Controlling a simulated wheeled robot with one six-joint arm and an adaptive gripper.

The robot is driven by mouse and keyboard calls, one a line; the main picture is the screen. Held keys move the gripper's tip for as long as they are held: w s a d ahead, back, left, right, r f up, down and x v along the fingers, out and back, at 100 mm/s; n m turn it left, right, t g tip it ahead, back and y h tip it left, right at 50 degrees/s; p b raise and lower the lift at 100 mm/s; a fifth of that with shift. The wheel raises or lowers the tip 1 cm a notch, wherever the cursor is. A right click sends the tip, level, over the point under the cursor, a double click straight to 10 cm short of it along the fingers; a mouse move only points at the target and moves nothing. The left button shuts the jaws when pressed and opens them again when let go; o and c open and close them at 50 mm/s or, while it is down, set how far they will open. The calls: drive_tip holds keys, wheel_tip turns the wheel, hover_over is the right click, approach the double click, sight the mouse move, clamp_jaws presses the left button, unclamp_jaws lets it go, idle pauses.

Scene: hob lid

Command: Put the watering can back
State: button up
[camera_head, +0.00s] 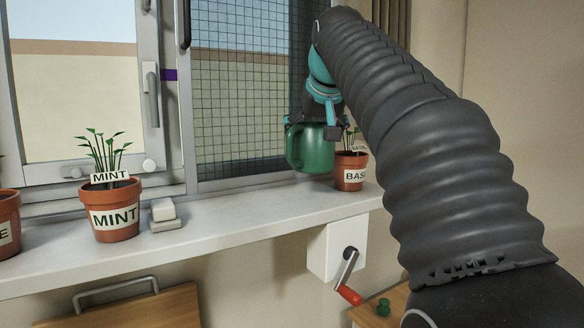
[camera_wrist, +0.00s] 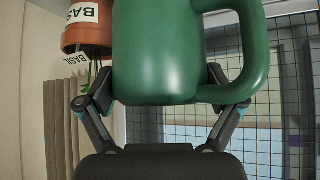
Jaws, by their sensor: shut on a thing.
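The green watering can (camera_head: 315,150) is in my gripper (camera_head: 312,125), in front of the mesh screen of the window and above the sill. Its handle loop is on the left in the head view. In the wrist view the can (camera_wrist: 160,50) fills the upper middle, with its handle to the right and a finger on each side of its body. My gripper (camera_wrist: 160,92) is shut on the can. The can's base appears clear of the sill (camera_head: 240,217), but the exact gap is hard to tell. The can's spout is not visible.
The basil pot (camera_head: 350,178) stands on the sill close to the can's right. It also shows in the wrist view (camera_wrist: 85,38). A mint pot (camera_head: 112,220) and a small white block (camera_head: 163,212) stand further left. The sill between the block and the can is clear. A red-handled crank (camera_head: 348,280) hangs below.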

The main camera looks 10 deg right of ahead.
sight(300, 128)
drive_tip(key=a, duration=0.1)
drive_tip(key=a+f, duration=0.1)
drive_tip(key=a, duration=0.1)
drive_tip(key=a+f, duration=0.1)
drive_tip(key=shift+w+a+f, duration=0.15)
drive_tip(key=shift+w+f, duration=0.1)
drive_tip(key=shift+w, duration=0.15)
drive_tip(key=shift+f+b, duration=0.8)
drive_tip(key=shift+f, duration=1.2)
drive_tip(key=shift+f, duration=0.2)
drive_tip(key=o, duration=1.3)
drive_tip(key=shift+s+r, duration=0.1)
drive_tip(key=shift+r, duration=0.25)
drive_tip(key=p+v, duration=0.1)
drive_tip(key=v, duration=1)
drive_tip(key=shift+s+a+r, duration=0.1)
drive_tip(key=shift+s+r, duration=0.05)
drive_tip(key=shift+s, duration=0.05)
drive_tip(key=s+f+g, duration=0.1)
drive_tip(key=s+f, duration=0.6)
drive_tip(key=f, duration=0.6)
drive_tip(key=s+f+g, duration=0.1)
drive_tip(key=s+f, duration=0.6)
drive_tip(key=f, duration=0.6)
drive_tip(key=s+f+n+g, duration=0.1)
drive_tip(key=s+f, duration=0.7)
drive_tip(key=f, duration=0.5)
drive_tip(key=shift+d+f+y, duration=0.3)
drive_tip(key=shift+d, duration=0.1)
